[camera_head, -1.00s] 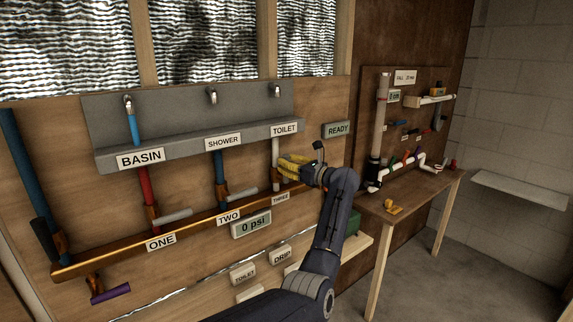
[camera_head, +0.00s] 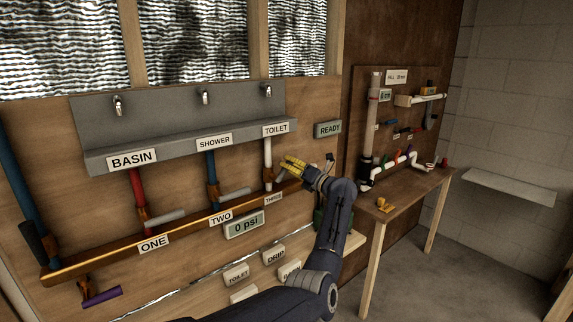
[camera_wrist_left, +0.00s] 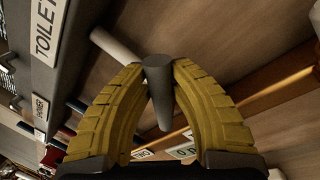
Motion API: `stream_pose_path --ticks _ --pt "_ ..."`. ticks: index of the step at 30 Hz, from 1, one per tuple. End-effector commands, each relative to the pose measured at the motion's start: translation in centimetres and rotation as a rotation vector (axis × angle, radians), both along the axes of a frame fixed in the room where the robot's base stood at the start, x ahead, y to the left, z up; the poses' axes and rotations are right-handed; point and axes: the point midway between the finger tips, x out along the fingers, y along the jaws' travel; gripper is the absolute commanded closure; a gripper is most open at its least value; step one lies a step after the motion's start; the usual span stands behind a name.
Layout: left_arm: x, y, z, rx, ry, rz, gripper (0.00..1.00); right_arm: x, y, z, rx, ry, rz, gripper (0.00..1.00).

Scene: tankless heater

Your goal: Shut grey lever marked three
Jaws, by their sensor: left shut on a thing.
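The grey lever marked three shows in the left wrist view (camera_wrist_left: 161,100) as a round grey bar. Its end sits between the tips of my yellow left gripper fingers. In the head view it is mostly hidden by the gripper, beside the white pipe (camera_head: 267,157) under the TOILET sign and above the THREE label (camera_head: 273,198). My left gripper (camera_head: 289,163) is shut on this lever; it also shows in the left wrist view (camera_wrist_left: 159,66). My right gripper is not in view.
Grey levers ONE (camera_head: 167,218) and TWO (camera_head: 235,193) stick out from the red and blue pipes to the left. A copper pipe (camera_head: 190,228) runs below. A gauge reads 0 psi (camera_head: 244,225). A wooden table (camera_head: 415,195) stands at right.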

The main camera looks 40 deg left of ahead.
Motion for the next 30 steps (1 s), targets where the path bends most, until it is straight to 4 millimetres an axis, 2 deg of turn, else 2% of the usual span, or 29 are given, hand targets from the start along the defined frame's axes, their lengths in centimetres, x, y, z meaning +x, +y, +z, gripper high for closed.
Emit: stream_pose_path --ticks 18,30 --pt "1.7 -0.4 -3.3 0.121 0.546 -0.001 1.0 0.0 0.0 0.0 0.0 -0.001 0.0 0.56" --pt "1.9 -0.4 -4.7 0.168 0.753 0.0 1.0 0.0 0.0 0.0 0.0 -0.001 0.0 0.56"
